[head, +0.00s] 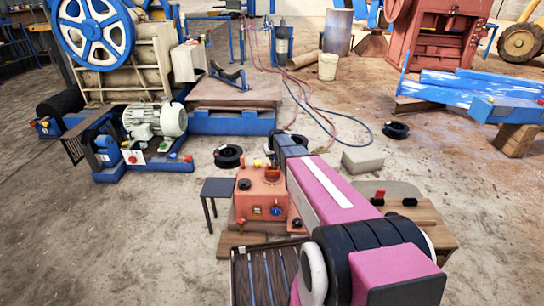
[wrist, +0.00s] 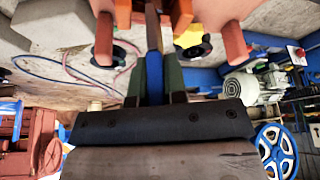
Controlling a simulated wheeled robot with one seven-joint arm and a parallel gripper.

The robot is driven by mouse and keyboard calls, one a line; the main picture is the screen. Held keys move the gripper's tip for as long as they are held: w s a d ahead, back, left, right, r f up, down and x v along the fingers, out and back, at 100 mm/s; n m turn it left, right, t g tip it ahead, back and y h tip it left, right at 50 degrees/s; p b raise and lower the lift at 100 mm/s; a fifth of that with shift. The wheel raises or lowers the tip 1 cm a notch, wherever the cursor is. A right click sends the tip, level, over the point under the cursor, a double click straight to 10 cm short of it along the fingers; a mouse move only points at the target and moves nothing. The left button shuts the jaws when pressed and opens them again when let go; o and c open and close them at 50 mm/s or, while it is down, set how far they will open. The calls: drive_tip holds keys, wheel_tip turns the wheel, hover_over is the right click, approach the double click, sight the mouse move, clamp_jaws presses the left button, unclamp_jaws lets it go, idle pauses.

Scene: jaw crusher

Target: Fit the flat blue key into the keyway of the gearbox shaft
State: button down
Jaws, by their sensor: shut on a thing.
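The flat blue key (wrist: 154,72) stands edge-on between the two dark green fingers of my gripper (wrist: 154,76) in the wrist view. My gripper is shut on it. Beyond the key, in line with it, is a dark grey-brown bar (wrist: 153,28) that looks like the gearbox shaft; I cannot tell whether the key touches it. The orange gearbox (head: 258,200) stands in the middle of the head view, partly covered by my arm. Its orange parts (wrist: 236,45) also show at the top of the wrist view. The keyway is not visible, and my gripper is hidden in the head view.
A wooden bench (head: 425,212) with red and black items is at the right. A motor on a blue base (head: 150,167) is farther left. Hoses lie behind.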

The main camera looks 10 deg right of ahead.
drive_tip(key=c, duration=1.2)
unclamp_jaws()
drive_tip(key=shift+f, duration=0.1)
drive_tip(key=shift+o, duration=0.2)
drive_tip(key=a+v, duration=0.1)
drive_tip(key=v, duration=1.2)
drive_tip(key=s+f+m+g, duration=0.2)
drive_tip(key=s+g, duration=0.2)
drive_tip(key=s, duration=2.8)
drive_tip(key=shift+f+h, duration=0.2)
drive_tip(key=shift+h, duration=0.2)
drive_tip(key=shift+o, duration=0.4)
drive_tip(key=shift+d, duration=0.1)
